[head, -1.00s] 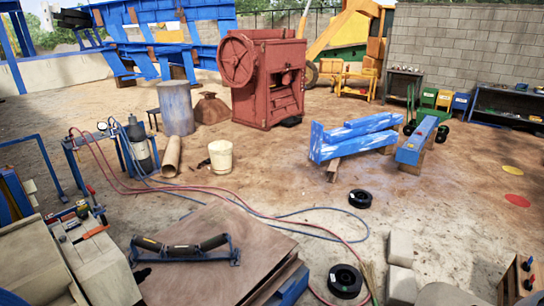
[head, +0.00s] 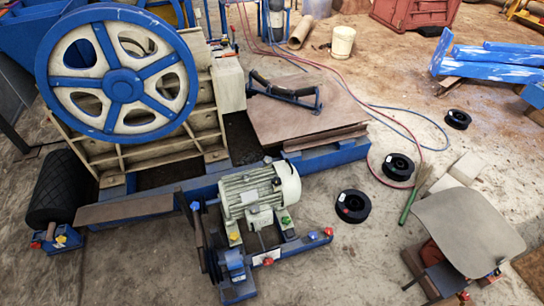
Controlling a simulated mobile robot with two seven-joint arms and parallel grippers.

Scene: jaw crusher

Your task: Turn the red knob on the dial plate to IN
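Several small coloured knobs show on the blue motor base (head: 300,245). One red knob (head: 268,261) sits at its front edge by a small pale plate, and another red knob (head: 328,231) sits at its right end. A further red knob (head: 36,244) is on a small blue block at the far left, and one (head: 463,296) is at the bottom right. All are too small to show any lettering, and I cannot tell which belongs to the dial plate. Neither of my grippers is in view.
A jaw crusher with a big blue flywheel (head: 122,84) fills the left. A grey-green motor (head: 258,190) stands in front. Black reels (head: 353,206), hoses, a broom (head: 409,205) and a grey-topped seat or stand (head: 470,235) lie right. Bare floor shows at front centre.

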